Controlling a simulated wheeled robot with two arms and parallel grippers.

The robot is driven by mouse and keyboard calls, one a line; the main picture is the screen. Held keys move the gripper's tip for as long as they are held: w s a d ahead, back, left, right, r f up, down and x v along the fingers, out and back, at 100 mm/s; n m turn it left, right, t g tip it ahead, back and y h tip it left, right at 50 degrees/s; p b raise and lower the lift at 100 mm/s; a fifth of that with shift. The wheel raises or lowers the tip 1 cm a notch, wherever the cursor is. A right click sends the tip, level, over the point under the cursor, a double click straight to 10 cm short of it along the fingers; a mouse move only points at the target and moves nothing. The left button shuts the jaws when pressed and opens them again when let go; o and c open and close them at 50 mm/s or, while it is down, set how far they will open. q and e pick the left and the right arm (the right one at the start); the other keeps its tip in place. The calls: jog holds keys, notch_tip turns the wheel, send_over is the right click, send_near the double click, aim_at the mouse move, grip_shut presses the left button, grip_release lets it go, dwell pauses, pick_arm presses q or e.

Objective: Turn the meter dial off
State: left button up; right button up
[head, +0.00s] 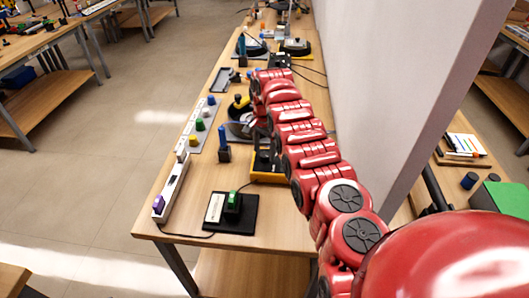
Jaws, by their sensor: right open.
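A yellow-edged device with a dark face (268,179), which looks like the meter, lies on the long wooden bench, partly covered by my right arm. Its dial cannot be made out at this size. My red right arm reaches from the lower right up along the bench and bends down at its far end. My right gripper (263,142) is small and dark, close to the far side of the yellow device. It is open, with nothing seen in it. Whether it touches the device cannot be told. My left gripper is not in view.
A black pad with a green-knobbed device (232,202) and a white power strip (172,186) lie at the near end. A blue-handled item (224,152) stands left of the arm. A panel with coloured buttons (200,126) lies along the left edge. A pale wall (385,80) rises at right.

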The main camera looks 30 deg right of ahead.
jog(key=shift+f, duration=0.75)
grip_shut()
